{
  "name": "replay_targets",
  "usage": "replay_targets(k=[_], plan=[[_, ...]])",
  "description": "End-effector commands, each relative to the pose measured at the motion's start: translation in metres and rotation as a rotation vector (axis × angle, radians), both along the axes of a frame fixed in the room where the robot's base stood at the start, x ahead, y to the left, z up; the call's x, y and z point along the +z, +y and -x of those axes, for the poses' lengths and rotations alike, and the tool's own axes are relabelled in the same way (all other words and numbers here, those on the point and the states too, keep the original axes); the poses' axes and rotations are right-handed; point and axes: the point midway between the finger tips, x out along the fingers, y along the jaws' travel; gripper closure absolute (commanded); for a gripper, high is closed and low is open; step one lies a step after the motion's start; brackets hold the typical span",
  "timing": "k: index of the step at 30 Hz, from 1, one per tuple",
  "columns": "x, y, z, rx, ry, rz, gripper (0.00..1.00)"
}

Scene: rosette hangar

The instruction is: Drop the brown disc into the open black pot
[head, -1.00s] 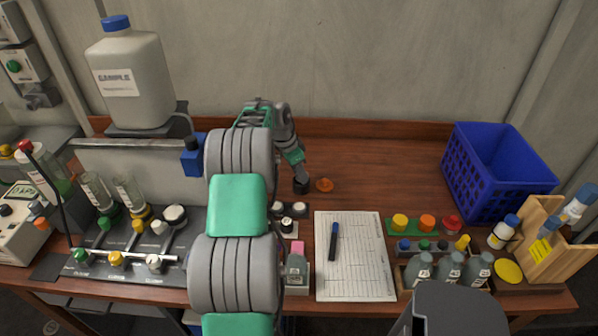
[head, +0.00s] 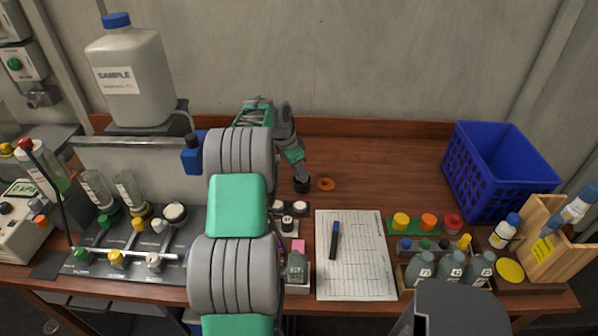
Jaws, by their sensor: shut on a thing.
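My gripper (head: 299,172) points down at the back middle of the table, right of my arm. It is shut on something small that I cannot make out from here. A small dark round thing, seemingly the black pot (head: 302,187), shows right at or under the fingertips. I cannot tell whether they touch, and its inside is hidden. A flat orange-brown round piece (head: 326,184) with a small raised middle lies on the table just right of it. I cannot tell whether this is the brown disc or a lid.
A clipboard sheet with a marker (head: 334,240) lies in front. Black and white knobs (head: 287,222) stand close before the gripper. A blue crate (head: 480,185) stands at the right, a large sample jug (head: 130,80) at the left. The table between gripper and crate is clear.

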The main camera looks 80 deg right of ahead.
Motion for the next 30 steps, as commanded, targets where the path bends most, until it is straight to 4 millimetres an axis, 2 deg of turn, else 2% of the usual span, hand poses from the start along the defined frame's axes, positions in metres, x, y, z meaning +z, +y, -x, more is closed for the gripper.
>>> replay_targets(k=[30], plan=[[-0.0060,0.0001,0.0001,0.000,0.000,0.000,0.99]])
